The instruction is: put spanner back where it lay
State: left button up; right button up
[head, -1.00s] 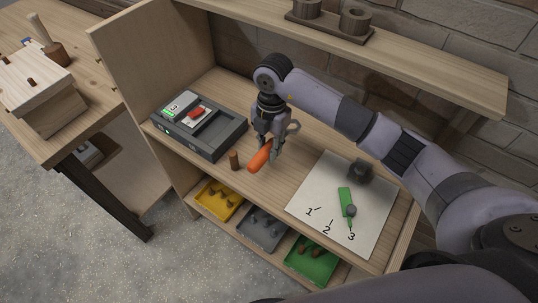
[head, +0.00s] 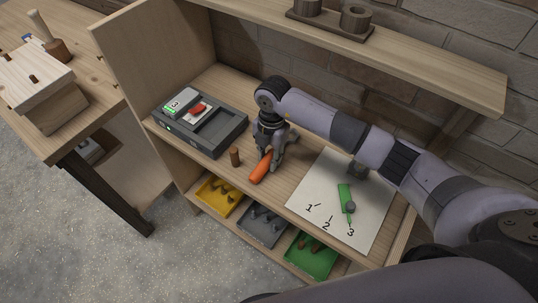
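The spanner (head: 260,169) has an orange handle that points toward the front edge of the wooden shelf board (head: 285,182). It is low at the board and looks to be at or very near its surface. My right gripper (head: 271,162) comes down over the spanner from above, with its fingers around the part behind the handle. It looks shut on it. The spanner's grey head is mostly hidden by the gripper. My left gripper is not in view.
A dark grey case (head: 200,122) with a red item stands left of the spanner, and a small brown peg (head: 235,156) close by. A white numbered sheet (head: 335,215) with a green tool (head: 345,196) lies to the right. Yellow (head: 219,196), grey (head: 262,226) and green (head: 311,256) trays sit below.

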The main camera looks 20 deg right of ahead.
aim_at(271, 154)
jog(key=o, duration=0.3)
jog(key=shift+r, duration=0.1)
jog(key=shift+r, duration=0.25)
jog(key=shift+w+d+r+b, duration=0.15)
jog(key=shift+r+b, duration=0.35)
jog(key=shift+r, duration=1.45)
jog(key=shift+w+d+r+b, duration=0.1)
jog(key=shift+r+b, duration=0.45)
jog(key=shift+r, duration=1.4)
jog(key=shift+w+d+r+b, duration=0.15)
jog(key=shift+r+b, duration=0.35)
jog(key=shift+r, duration=1.45)
